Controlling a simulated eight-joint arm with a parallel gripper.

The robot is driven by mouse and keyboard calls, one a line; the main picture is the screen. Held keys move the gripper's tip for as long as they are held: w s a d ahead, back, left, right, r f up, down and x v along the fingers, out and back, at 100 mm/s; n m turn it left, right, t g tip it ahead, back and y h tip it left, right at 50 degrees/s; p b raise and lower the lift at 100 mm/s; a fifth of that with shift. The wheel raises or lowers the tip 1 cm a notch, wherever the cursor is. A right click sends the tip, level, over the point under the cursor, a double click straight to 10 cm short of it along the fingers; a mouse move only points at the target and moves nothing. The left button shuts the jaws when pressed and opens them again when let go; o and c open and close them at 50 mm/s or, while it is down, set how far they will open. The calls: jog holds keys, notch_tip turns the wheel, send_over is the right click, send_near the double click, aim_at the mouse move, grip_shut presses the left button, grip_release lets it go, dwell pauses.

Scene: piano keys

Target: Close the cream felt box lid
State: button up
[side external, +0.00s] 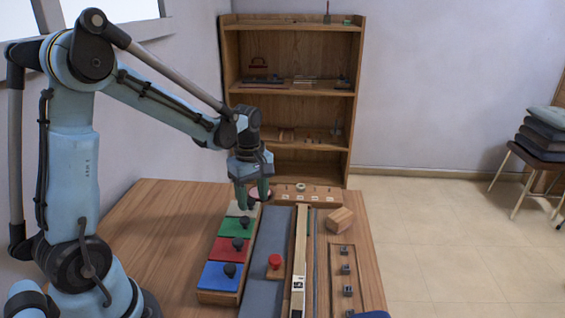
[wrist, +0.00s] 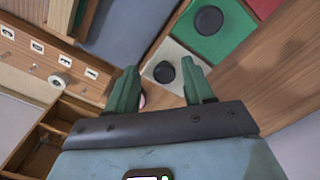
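The cream felt lid (side external: 235,210) is at the far end of a row of coloured lids in the side view, partly hidden by my gripper (side external: 252,197). In the wrist view the cream lid (wrist: 172,51) lies beside the green one, with a round black knob (wrist: 164,72) on it. My gripper (wrist: 160,68) is open, its two green fingers spread apart above the lid, with the knob showing between them. Nothing is held. I cannot tell whether the lid is fully seated or whether a finger touches it.
Green (side external: 236,228), red (side external: 230,249) and blue (side external: 220,275) lids with black knobs continue the row. A wooden block (side external: 340,220) stands right. Bare table (side external: 160,215) lies left.

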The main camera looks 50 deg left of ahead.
aim_at(253, 200)
jog(key=shift+r, duration=0.15)
notch_tip(253, 200, up, 12)
dwell(0.7)
jog(key=s+d+f+m+t, duration=0.2)
jog(key=d+m, duration=0.3)
jog(key=m, duration=0.4)
jog(key=s+d+f+m+t, duration=0.1)
jog(key=s+d+m+t, duration=0.4)
jog(key=m, duration=0.4)
jog(key=shift+d+f, duration=0.4)
jog(key=shift+d, duration=0.05)
jog(key=shift+s, duration=0.1)
